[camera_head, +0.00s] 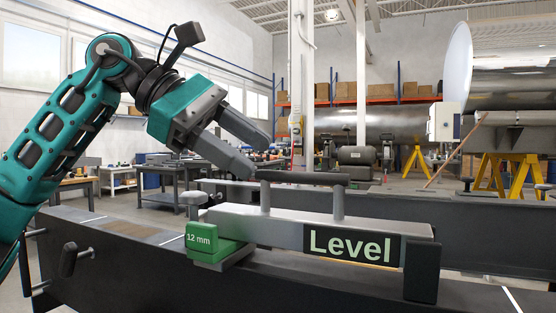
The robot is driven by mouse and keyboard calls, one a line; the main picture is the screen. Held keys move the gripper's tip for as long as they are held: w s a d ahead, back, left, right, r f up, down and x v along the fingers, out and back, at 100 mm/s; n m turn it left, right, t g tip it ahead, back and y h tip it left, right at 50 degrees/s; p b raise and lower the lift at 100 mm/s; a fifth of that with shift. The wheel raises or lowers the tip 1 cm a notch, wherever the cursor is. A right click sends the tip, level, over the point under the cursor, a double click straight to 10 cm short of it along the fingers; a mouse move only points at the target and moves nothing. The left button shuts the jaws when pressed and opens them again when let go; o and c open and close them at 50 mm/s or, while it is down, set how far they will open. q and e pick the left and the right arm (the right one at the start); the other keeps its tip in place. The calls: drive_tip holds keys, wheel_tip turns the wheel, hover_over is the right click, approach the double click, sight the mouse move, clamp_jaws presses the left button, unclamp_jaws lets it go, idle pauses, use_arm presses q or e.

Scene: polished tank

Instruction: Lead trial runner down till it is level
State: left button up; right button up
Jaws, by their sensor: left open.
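The trial runner (275,232) is a grey bar lying along a dark beam in the foreground, with a panel reading "Level" (352,246). A dark handle (305,178) stands on two posts above it. A green block marked "12 mm" (203,243) is at its left end, and a dark block (422,271) is at its right end. My left gripper (260,157) is open, its fingers pointing down to the right, by the handle's left end. I cannot tell whether the lower finger touches the handle. My right gripper is out of view.
A second beam (460,208) runs behind. Workbenches (172,172), yellow stands (497,170) and a polished tank (505,75) are farther back.

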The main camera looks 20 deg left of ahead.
use_arm(q)
drive_tip(key=v, duration=0.4)
drive_tip(key=shift+s+a+r+p, duration=0.15)
drive_tip(key=shift+a+p, duration=0.1)
drive_tip(key=shift+p, duration=0.15)
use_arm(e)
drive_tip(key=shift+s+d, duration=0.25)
